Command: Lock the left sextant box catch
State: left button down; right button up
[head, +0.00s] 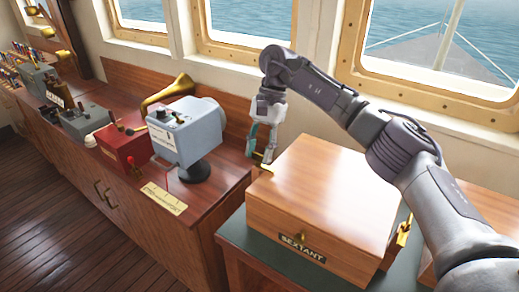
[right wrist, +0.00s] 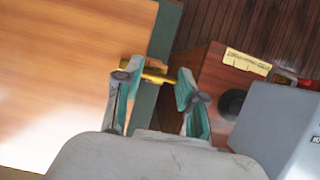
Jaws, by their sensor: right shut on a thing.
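The wooden sextant box (head: 325,190) stands closed on a green-topped stand, with a SEXTANT label (head: 302,248) on its front. Its left brass catch (head: 265,168) sticks out from the left side, and it also shows in the right wrist view (right wrist: 148,70). My right gripper (head: 261,157) reaches down at the box's left side and is shut on this catch. In the right wrist view its two fingers (right wrist: 157,84) lie on either side of the brass. The fingers hide part of the catch. A right brass catch (head: 403,232) shows on the opposite side. My left gripper is not in view.
A grey-blue instrument (head: 188,135) on a dark foot stands on the wooden console just left of my gripper. A red box (head: 125,148) and a brass horn (head: 168,95) are beyond it. Windows line the back wall. A narrow gap separates console and stand.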

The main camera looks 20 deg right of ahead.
jog(key=shift+r, duration=0.1)
dwell(0.3)
jog(key=o, duration=1.1)
jog(key=shift+o, duration=0.2)
jog(key=shift+w, duration=0.1)
jog(key=v, duration=1.2)
